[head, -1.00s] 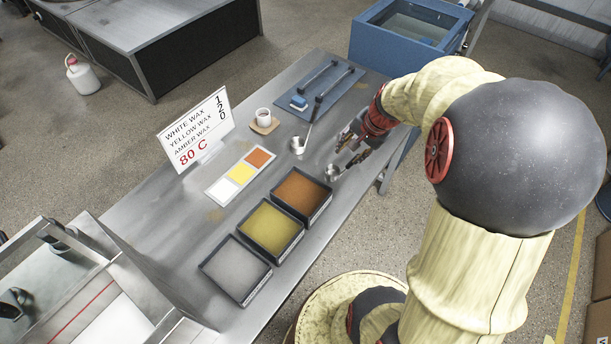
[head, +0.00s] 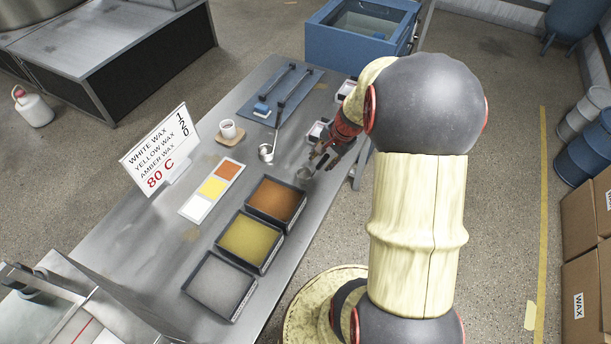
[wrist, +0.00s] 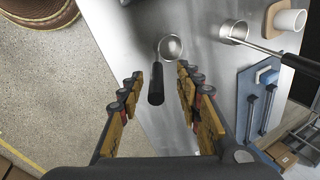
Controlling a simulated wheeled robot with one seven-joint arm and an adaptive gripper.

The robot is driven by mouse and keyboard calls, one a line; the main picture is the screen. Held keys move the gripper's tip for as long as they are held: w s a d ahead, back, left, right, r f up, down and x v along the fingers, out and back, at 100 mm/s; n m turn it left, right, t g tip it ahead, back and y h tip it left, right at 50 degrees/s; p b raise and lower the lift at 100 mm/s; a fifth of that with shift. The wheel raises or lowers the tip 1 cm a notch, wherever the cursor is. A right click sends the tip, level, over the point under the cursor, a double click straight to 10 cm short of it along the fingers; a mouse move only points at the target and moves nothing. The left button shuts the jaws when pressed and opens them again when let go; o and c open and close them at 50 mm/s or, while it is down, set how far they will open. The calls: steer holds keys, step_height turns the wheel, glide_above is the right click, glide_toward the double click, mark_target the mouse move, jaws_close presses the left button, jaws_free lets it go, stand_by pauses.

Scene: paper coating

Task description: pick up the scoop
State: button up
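The scoop (wrist: 170,48) is a small round metal cup with a short black handle (wrist: 156,84), lying on the steel table in the wrist view. Its cup also shows in the head view (head: 305,173), where my fingers hide the handle. My gripper (wrist: 160,76) is open, with its fingers on either side of the handle and a visible gap on both sides. In the head view, my gripper (head: 320,156) is low over the table's right edge, just beyond the scoop's cup.
A long-handled ladle (head: 266,153) stands close by, its handle reaching a blue rack (head: 290,100). Three wax trays (head: 248,241) lie nearer.

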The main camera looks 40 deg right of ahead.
mark_target(319, 167)
steer(key=x, duration=0.3)
steer(key=b+x, duration=0.1)
steer(key=x, duration=0.2)
steer(key=shift+s, duration=0.25)
steer(key=shift+c, duration=1.4)
jaws_close()
